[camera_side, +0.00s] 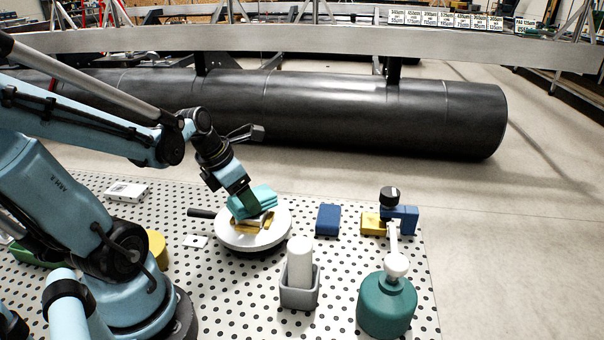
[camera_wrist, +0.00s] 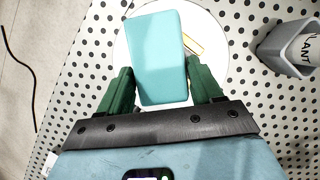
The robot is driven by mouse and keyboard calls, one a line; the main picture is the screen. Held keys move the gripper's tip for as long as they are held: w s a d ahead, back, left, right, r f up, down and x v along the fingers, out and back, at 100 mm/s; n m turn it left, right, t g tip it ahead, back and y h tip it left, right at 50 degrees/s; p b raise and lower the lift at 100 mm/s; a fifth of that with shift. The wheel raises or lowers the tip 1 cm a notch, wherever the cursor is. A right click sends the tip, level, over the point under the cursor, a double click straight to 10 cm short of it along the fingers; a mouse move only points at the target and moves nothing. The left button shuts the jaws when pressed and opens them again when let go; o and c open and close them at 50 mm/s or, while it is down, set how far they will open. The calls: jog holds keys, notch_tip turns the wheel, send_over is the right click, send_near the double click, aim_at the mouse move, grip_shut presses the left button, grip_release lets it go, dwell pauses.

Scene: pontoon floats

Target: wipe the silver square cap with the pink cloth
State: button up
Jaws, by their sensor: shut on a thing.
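My gripper (camera_side: 247,200) has dark green fingers and is shut on a turquoise block (camera_side: 256,203). It holds the block, tilted, over a white round plate (camera_side: 228,238). In the wrist view, the block (camera_wrist: 158,55) sits between the two fingers and covers much of the plate (camera_wrist: 232,62). Gold-coloured pieces (camera_side: 250,226) lie on the plate under the block; I cannot tell whether the block touches them. I see no pink cloth and cannot make out a silver square cap in either view.
Right of the plate are a blue block (camera_side: 328,219), a grey holder (camera_side: 300,293) with a white cylinder, a teal bottle (camera_side: 386,308) and a blue-and-yellow item (camera_side: 401,217) with a black knob. A dark handle (camera_side: 201,213) is at its left. A black pontoon (camera_side: 300,110) lies behind.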

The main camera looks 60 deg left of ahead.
jog(key=shift+s+a+f, duration=0.1)
jog(key=shift+s+a, duration=0.65)
jog(key=shift+a, duration=0.1)
jog(key=shift+w+d, duration=1.4)
jog(key=shift+d, duration=0.1)
jog(key=shift+r, duration=4.05)
